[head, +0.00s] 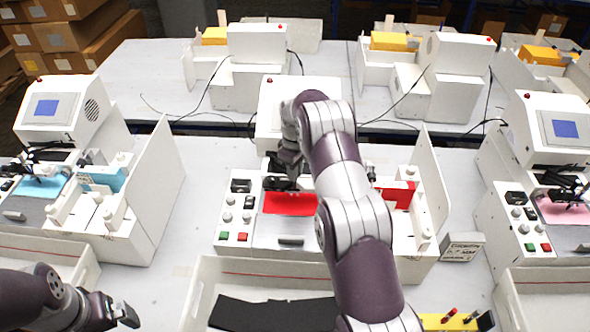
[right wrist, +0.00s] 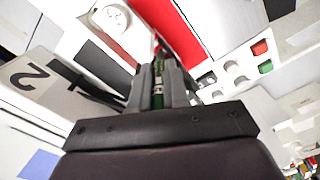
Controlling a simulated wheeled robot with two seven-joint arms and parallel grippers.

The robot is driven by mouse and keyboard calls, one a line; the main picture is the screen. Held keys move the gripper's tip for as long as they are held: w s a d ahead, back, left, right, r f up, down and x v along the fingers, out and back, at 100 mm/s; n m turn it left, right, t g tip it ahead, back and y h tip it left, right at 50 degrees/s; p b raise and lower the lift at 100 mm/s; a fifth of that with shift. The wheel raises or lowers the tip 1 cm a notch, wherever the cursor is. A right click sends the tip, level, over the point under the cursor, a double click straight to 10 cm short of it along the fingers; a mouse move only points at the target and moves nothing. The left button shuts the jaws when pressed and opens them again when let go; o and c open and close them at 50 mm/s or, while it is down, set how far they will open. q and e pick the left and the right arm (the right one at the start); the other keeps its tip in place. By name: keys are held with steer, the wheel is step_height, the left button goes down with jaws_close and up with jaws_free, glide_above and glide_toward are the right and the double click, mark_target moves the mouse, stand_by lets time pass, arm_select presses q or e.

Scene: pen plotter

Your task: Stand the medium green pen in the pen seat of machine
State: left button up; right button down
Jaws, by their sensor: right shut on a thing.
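The middle machine (head: 255,238) is white, with a red sheet (head: 290,204) on its bed. My right arm reaches over it, with the right gripper (head: 280,168) at the back of the bed, close to dark carriage parts. In the right wrist view, the right gripper (right wrist: 158,78) is shut on a green pen (right wrist: 158,88), which lies between the fingers in front of the red sheet (right wrist: 170,30). The pen seat is hidden or too small to make out, so I cannot tell whether the pen touches it. My left gripper (head: 122,314) is low at the left, away from the machine; its jaws are unclear.
A yellow pen block (head: 445,321) with red pens stands at the bottom right. A small labelled box (head: 461,246) lies right of the machine. A white tray (head: 205,292) with a black piece (head: 270,315) is in front. Similar machines stand left (head: 60,120), right and behind.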

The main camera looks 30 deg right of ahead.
steer(key=shift+f+b, duration=1.2)
steer(key=shift+f, duration=0.6)
steer(key=c, duration=1.2)
jaws_free()
steer(key=shift+c, duration=0.2)
steer(key=shift+o, duration=1)
steer(key=shift+s+a+r, duration=0.1)
steer(key=shift+a+r, duration=0.1)
